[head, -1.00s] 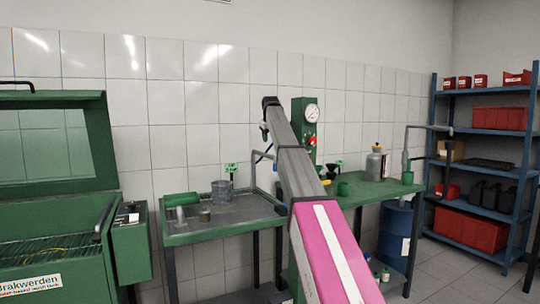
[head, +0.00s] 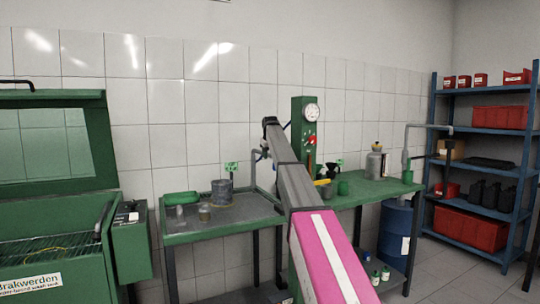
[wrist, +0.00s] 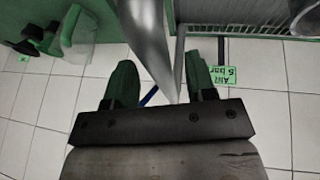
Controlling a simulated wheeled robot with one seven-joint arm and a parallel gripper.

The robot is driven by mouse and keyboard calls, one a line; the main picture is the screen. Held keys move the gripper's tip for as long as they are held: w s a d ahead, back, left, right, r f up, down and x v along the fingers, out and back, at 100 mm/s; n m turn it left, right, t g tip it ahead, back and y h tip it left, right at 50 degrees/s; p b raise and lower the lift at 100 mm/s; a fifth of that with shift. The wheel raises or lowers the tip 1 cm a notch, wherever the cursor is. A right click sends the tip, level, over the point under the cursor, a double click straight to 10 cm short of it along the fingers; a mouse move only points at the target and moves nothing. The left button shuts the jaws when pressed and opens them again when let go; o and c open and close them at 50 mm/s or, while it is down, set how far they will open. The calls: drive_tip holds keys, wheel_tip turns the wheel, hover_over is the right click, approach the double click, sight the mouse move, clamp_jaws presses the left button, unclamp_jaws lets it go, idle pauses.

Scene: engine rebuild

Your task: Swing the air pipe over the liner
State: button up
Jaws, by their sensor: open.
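The air pipe (head: 254,170) is a thin grey pipe rising at the back right of the green-edged bench, beside a green label. The liner (head: 222,188) appears to be the grey cylinder standing upright on that bench, left of the pipe. In the wrist view my gripper (wrist: 163,82) is open, its two green fingertips apart. A grey tapering pipe (wrist: 150,40), seemingly the air pipe, reaches between or just beyond the fingers; contact cannot be told. In the head view my arm hides most of the gripper. A round grey rim, perhaps the liner (wrist: 305,18), shows at the wrist view's upper right corner.
A green label reading "AIR 5 bar" (wrist: 222,75) is near the right finger. A green column with a gauge (head: 311,112) stands behind my arm. A grey bottle (head: 376,163) stands farther right.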

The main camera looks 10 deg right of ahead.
clamp_jaws()
drive_tip(key=w+a+m+g+h, duration=0.2)
drive_tip(key=a+m, duration=0.9)
drive_tip(key=a, duration=1.1)
drive_tip(key=shift+w+g+h, duration=0.4)
drive_tip(key=shift+w+h, duration=0.5)
drive_tip(key=shift+w, duration=0.2)
drive_tip(key=shift+a, duration=0.15)
unclamp_jaws()
drive_tip(key=shift+r, duration=0.15)
